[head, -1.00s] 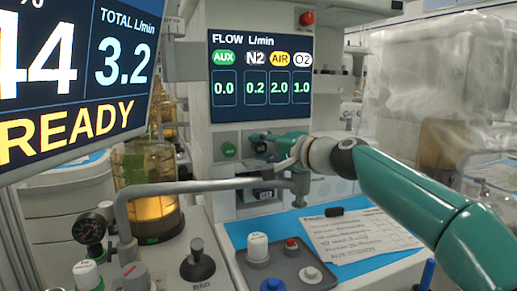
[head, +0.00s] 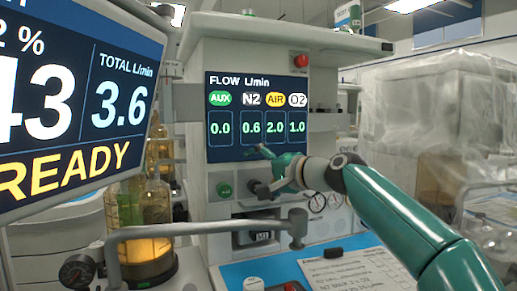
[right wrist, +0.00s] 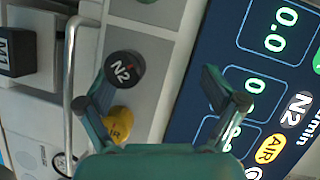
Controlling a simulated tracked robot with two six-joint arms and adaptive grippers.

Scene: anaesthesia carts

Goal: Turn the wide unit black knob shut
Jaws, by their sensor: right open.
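The black knob (right wrist: 124,68), marked N2, sits on the grey panel in the right wrist view. In the head view it (head: 252,186) shows small and dark, right of the green AUX knob (head: 224,190), partly hidden by my gripper. My right gripper (right wrist: 160,88) is open, its fingers spread. One finger is close beside the black knob; the other is over the display side. Nothing is between the fingers. In the head view my right gripper (head: 259,170) is in front of the panel. The flow display (head: 258,118) reads N2 0.6. My left gripper is not in view.
A yellow AIR knob (right wrist: 117,122) is just beside the black knob, partly behind my finger. A grey bar (head: 200,228) runs across in front of the panel. A large monitor (head: 75,95) fills the left, showing total 3.6. A paper sheet (head: 365,275) lies below right.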

